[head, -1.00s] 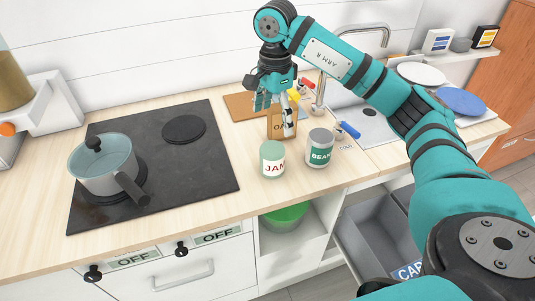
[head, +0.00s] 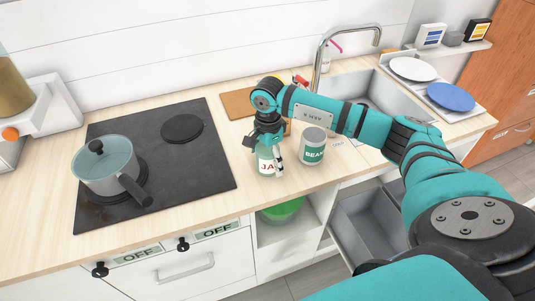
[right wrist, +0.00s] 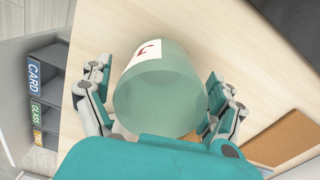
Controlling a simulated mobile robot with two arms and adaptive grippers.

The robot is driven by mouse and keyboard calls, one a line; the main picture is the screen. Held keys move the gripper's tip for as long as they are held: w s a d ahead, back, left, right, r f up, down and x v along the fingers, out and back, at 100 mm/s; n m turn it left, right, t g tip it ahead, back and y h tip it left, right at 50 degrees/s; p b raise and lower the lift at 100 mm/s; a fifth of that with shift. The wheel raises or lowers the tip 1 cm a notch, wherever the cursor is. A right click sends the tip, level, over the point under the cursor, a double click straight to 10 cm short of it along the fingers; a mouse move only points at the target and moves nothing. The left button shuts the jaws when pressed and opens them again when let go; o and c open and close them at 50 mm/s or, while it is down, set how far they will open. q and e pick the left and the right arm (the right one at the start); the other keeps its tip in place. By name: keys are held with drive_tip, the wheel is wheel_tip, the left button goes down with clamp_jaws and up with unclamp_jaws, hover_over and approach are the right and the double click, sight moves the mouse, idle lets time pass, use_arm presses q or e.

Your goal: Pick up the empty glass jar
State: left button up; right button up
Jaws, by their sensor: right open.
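The glass jar (head: 266,169), pale green with a white label and red letters, stands upright on the wooden counter near its front edge. My right gripper (head: 269,152) is just above and around it in the head view, pointing down. In the right wrist view the jar (right wrist: 158,100) shows between the two spread fingers of my right gripper (right wrist: 160,88), with no contents visible inside. A narrow gap shows beside the fingers, so they do not look closed on it. My left gripper is out of view.
A green-labelled beans can (head: 313,147) stands close on the jar's right. The black hob (head: 200,165) with a grey-green pot (head: 105,175) is to the left. A cutting board (head: 238,104) lies behind. Labelled bins (right wrist: 36,110) sit below the counter.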

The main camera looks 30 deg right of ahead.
drive_tip(key=shift+f, duration=0.2)
drive_tip(key=c, duration=1.3)
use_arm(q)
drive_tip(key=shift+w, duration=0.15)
use_arm(e)
drive_tip(key=shift+r, duration=0.1)
drive_tip(key=shift+r+b, duration=0.4)
drive_tip(key=shift+r, duration=0.05)
wheel_tip(320, 180, up, 2)
drive_tip(key=shift+r+b, duration=0.1)
drive_tip(key=shift+b, duration=0.55)
use_arm(q)
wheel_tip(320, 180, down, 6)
drive_tip(key=b, duration=0.4)
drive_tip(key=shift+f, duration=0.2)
use_arm(e)
drive_tip(key=s+a+r, duration=0.1)
drive_tip(key=s+a, duration=0.1)
drive_tip(key=s, duration=0.5)
drive_tip(key=s+a, duration=0.2)
drive_tip(key=s, duration=0.6)
drive_tip(key=shift+s+r, duration=0.3)
drive_tip(key=shift+r, duration=0.1)
